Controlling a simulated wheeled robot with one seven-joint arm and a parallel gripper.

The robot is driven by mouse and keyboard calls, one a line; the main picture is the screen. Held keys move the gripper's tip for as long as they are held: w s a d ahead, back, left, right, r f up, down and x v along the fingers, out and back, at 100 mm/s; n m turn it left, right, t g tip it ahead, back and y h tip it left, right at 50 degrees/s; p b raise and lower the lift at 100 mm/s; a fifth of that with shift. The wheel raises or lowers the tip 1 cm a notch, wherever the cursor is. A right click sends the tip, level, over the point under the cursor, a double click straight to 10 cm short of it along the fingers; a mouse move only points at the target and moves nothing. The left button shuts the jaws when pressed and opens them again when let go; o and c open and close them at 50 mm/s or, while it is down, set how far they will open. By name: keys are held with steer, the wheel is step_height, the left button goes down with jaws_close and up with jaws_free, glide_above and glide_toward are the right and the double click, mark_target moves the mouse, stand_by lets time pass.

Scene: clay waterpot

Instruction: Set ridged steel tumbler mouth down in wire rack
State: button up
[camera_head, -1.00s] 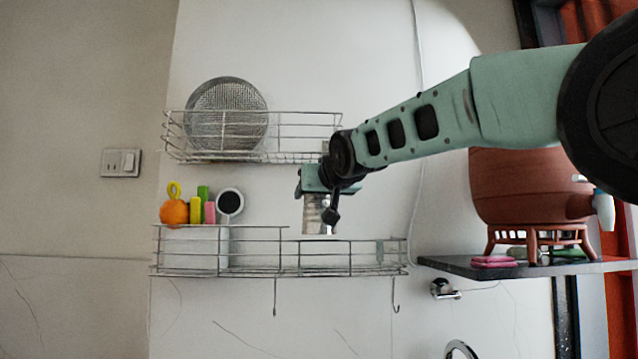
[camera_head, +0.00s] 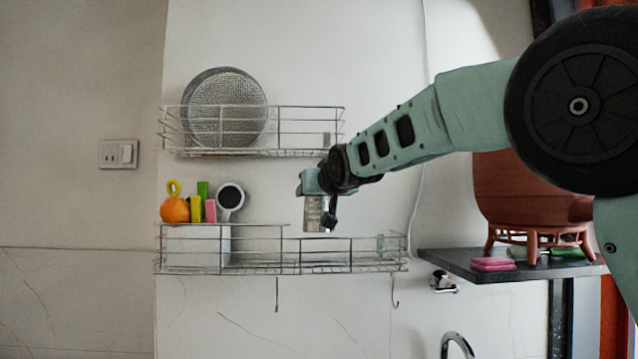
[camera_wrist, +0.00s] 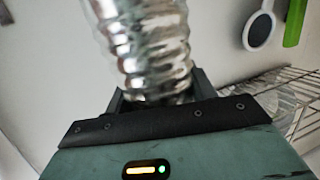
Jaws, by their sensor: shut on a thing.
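The ridged steel tumbler (camera_head: 314,215) is held in my gripper (camera_head: 318,196), just above the lower wire rack (camera_head: 340,266) at its right half. It hangs below the jaws and looks close to upright in the head view; I cannot tell which end is its mouth. In the wrist view the shiny ridged tumbler (camera_wrist: 148,45) sits between the jaws of my gripper (camera_wrist: 155,98), which are shut on it. The rack is fixed to the wall, and its right half looks empty. Part of the tumbler is hidden by my gripper.
The lower rack's left side holds a white bin (camera_head: 197,247), an orange item (camera_head: 175,210), coloured handles and a round-headed white brush (camera_head: 230,197). An upper wire rack (camera_head: 300,130) holds a round mesh strainer (camera_head: 225,105). A clay pot (camera_head: 520,195) stands on a dark shelf (camera_head: 455,262) at right.

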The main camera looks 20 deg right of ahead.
steer(key=shift+w+d+p, duration=0.55)
steer(key=shift+w+p, duration=1.75)
steer(key=shift+p, duration=0.2)
step_height(320, 180, down, 8)
steer(key=b, duration=0.7)
steer(key=shift+b, duration=0.4)
steer(key=o, duration=1.1)
steer(key=shift+c, duration=0.2)
steer(key=b+v, duration=1.7)
steer(key=b, duration=0.4)
steer(key=shift+s+r, duration=0.15)
steer(key=shift+r, duration=0.05)
